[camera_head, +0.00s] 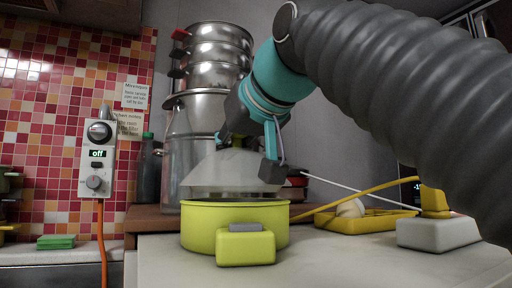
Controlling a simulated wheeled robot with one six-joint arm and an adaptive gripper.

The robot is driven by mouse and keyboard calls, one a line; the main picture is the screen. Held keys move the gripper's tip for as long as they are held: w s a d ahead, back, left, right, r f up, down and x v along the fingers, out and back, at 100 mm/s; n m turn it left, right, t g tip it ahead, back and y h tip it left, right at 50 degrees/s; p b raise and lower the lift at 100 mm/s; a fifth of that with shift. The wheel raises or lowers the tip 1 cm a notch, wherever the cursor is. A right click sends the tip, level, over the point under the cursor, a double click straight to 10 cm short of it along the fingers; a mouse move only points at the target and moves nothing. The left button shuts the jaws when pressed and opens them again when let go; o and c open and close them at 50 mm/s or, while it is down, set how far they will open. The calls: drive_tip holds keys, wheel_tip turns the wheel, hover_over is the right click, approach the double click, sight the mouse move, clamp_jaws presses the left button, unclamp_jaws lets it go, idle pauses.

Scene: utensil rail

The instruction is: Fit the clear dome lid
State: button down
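My gripper (248,155) comes down from the upper right above the lid. Its dark fingertips are spread, one beside the knob and one lower right in front of the dome.
Tall stacked steel pots (211,65) stand behind the lid. A yellow tray (370,219) with a whitish round thing and a pale block with a yellow top (437,230) are at right. A control box (97,160) reading "off" hangs at left. The front counter is clear.

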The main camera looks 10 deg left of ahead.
drive_tip(key=shift+f+b, duration=0.75)
drive_tip(key=shift+f, duration=0.2)
drive_tip(key=c, duration=1)
unclamp_jaws()
drive_tip(key=v, duration=1.2)
drive_tip(key=shift+r, duration=0.15)
